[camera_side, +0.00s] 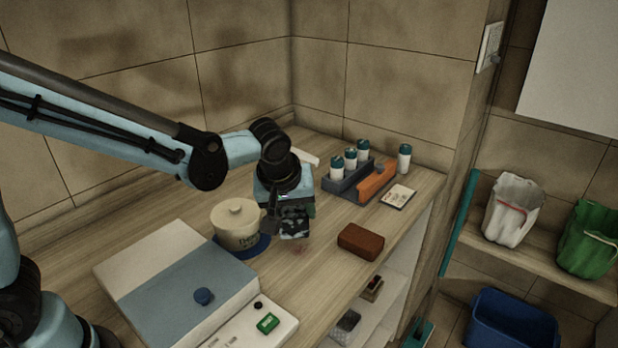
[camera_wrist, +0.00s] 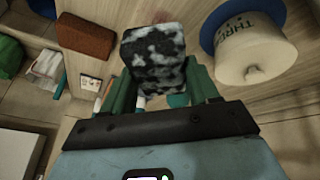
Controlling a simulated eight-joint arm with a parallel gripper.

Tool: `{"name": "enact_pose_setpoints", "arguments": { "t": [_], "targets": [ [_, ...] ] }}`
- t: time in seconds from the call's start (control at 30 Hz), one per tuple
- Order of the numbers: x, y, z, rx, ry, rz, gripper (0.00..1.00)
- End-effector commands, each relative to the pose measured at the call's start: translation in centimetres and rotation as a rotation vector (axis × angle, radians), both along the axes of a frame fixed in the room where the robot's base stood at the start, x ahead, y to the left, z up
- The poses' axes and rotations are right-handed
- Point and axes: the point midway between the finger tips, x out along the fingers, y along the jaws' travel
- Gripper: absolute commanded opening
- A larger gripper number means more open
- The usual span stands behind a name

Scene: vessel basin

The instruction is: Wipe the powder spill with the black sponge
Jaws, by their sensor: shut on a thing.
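The black sponge (camera_side: 294,222), mottled with whitish patches, is held by my gripper (camera_side: 284,203) just over the wooden counter, between the cream canister and the brown block. In the wrist view the sponge (camera_wrist: 153,48) sits between the green fingers of my gripper (camera_wrist: 160,85), which are shut on it. A faint reddish smear (camera_side: 299,248) shows on the counter just below the sponge; a similar mark (camera_wrist: 236,20) appears in the wrist view. I cannot tell whether the sponge touches the counter, and the surface under it is hidden.
The lidded cream canister (camera_side: 238,228) stands on a blue disc, close left of my gripper. The brown block (camera_side: 360,241) lies to the right. A caddy with bottles (camera_side: 345,182) is behind. A white and blue box (camera_side: 175,280) fills the left front. Open shelves drop off at right.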

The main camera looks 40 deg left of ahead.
Motion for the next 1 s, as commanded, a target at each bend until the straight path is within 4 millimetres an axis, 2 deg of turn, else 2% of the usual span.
{"name": "enact_pose_setpoints", "arguments": {
  "t": [0.27,0.87,1.0],
  "targets": [
    [0.2,0.0,-1.0,-0.001,0.000,0.023,0.27],
    [0.2,0.0,-6.4,-0.002,0.000,0.021,0.27],
    [0.3,0.0,-8.2,-0.001,0.000,0.020,0.27]
  ]
}}
